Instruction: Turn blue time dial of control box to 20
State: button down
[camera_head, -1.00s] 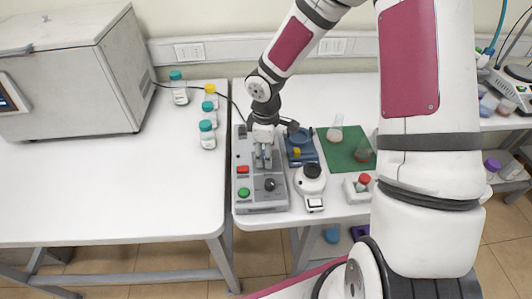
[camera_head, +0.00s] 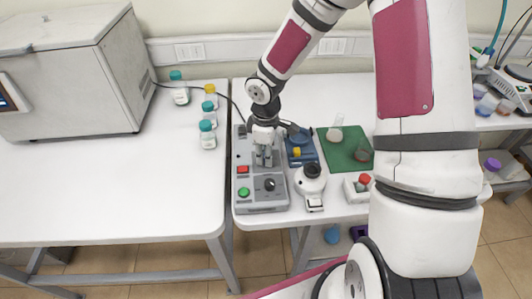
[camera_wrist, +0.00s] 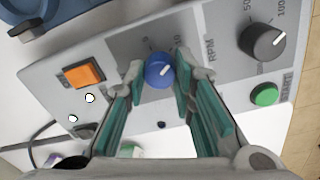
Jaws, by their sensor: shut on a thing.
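The grey control box (camera_head: 247,200) stands at the left front of the right table. In the wrist view its blue time dial (camera_wrist: 158,72) sits between the teal-padded fingers of my gripper (camera_wrist: 158,80). My gripper is shut on the dial, one finger at each side. The dial's white pointer slants toward the upper right of the wrist view. The scale around it is partly hidden by the fingers, so the exact setting cannot be read. In the head view my gripper (camera_head: 264,156) points down over the box and hides the dial.
The box also carries a black RPM knob (camera_wrist: 262,42), a green start button (camera_wrist: 265,94) and an orange switch (camera_wrist: 83,75). A white device with a black top (camera_head: 311,182) and a blue device (camera_head: 301,150) stand close to the right. Bottles (camera_head: 207,135) stand on the left table.

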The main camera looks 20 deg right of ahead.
jog(key=m, duration=1.1)
jog(key=shift+w+b, duration=0.1)
jog(key=shift+b, duration=0.2)
dwell(0.5)
jog(key=c, duration=1.3)
grip_release()
jog(key=shift+c, duration=0.2)
notch_tip(320, 180, up, 12)
jog(key=shift+a, duration=0.25)
